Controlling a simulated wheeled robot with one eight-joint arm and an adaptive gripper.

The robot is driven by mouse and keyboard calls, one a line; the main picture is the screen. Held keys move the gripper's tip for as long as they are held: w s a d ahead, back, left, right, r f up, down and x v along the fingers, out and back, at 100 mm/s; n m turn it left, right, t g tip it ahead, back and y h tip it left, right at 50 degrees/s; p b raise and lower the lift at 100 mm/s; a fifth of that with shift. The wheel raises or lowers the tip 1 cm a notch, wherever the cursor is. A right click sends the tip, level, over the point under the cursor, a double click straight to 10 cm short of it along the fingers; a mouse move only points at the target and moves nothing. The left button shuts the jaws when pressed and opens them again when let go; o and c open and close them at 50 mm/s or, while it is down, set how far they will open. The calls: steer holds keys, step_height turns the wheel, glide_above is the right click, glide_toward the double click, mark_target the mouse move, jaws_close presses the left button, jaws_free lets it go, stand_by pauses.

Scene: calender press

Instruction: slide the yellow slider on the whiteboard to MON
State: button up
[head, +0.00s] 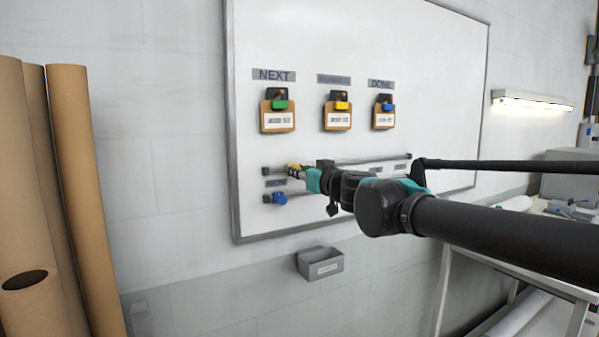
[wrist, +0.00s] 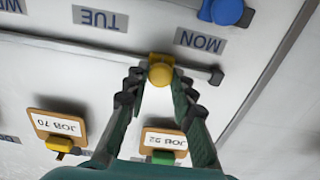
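The yellow slider (wrist: 160,70) sits on the upper rail of the whiteboard (head: 300,40); it also shows in the head view (head: 293,168), partly behind my gripper. The wrist view is upside down. There the slider is just left of the MON label (wrist: 201,41), between it and the TUE label (wrist: 100,18), closer to MON. The rail's end stop (wrist: 216,77) is a short way to its right. My gripper (wrist: 160,77) has one fingertip on each side of the yellow knob, and both appear to touch it. In the head view my gripper (head: 301,174) reaches the rail's left part.
A blue slider (head: 279,198) is on the lower rail. Job cards with coloured clips hang above, such as the green-clipped one (head: 278,118). A grey bin (head: 320,263) is on the wall below. Cardboard tubes (head: 85,190) stand left; a bench (head: 520,266) is right.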

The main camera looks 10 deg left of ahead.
jaws_close()
steer(key=shift+s+a, duration=0.75)
steer(key=shift+a, duration=0.25)
steer(key=shift+s+a, duration=0.7)
steer(key=shift+a, duration=0.25)
steer(key=o, duration=0.7)
jaws_free()
steer(key=shift+a, duration=0.1)
steer(key=shift+c, duration=0.2)
steer(key=v, duration=1.2)
